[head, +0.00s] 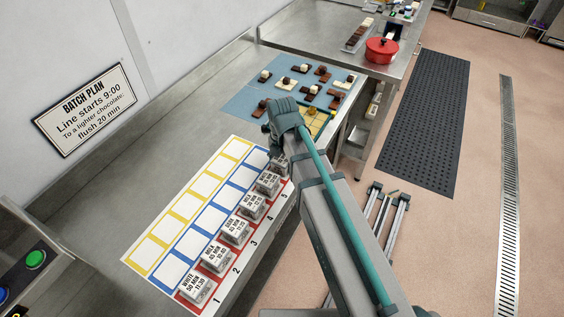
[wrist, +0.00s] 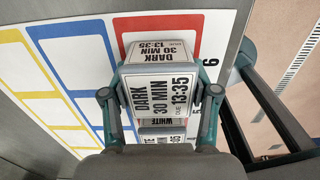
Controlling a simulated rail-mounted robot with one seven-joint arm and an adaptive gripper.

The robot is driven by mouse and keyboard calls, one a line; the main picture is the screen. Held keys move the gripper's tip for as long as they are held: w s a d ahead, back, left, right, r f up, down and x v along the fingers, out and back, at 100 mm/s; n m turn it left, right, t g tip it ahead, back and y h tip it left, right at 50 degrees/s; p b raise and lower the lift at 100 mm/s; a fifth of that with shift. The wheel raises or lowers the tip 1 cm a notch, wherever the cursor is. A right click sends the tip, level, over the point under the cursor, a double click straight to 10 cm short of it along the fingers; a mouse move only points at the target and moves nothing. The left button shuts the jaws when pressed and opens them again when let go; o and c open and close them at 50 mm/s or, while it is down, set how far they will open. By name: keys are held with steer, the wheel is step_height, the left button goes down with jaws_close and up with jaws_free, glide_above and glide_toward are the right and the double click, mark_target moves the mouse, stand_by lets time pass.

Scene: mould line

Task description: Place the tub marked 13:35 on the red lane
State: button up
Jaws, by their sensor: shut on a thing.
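The tub marked DARK 30 MIN 13:35 (wrist: 160,92) is between the fingers of my gripper (wrist: 160,100) in the wrist view, which is shut on it. In the head view the held tub (head: 279,164) shows only in part beside my arm, at the far end of the tub row. I cannot tell whether the tub touches the mat.
Several other labelled tubs (head: 235,231) stand in a row on the red lane, by numbers 1 to 5. The blue (head: 173,262) and yellow (head: 151,250) lanes look empty. Beyond are a blue mat of chocolates (head: 240,103) and a red pot (head: 381,51).

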mark_target(282, 159)
steer(key=shift+f, duration=0.15)
steer(key=o, duration=1.2)
steer(key=shift+o, duration=0.2)
step_height(282, 159, up, 12)
steer(key=b, duration=0.2)
steer(key=shift+r+b, duration=0.2)
steer(key=shift+b, duration=0.1)
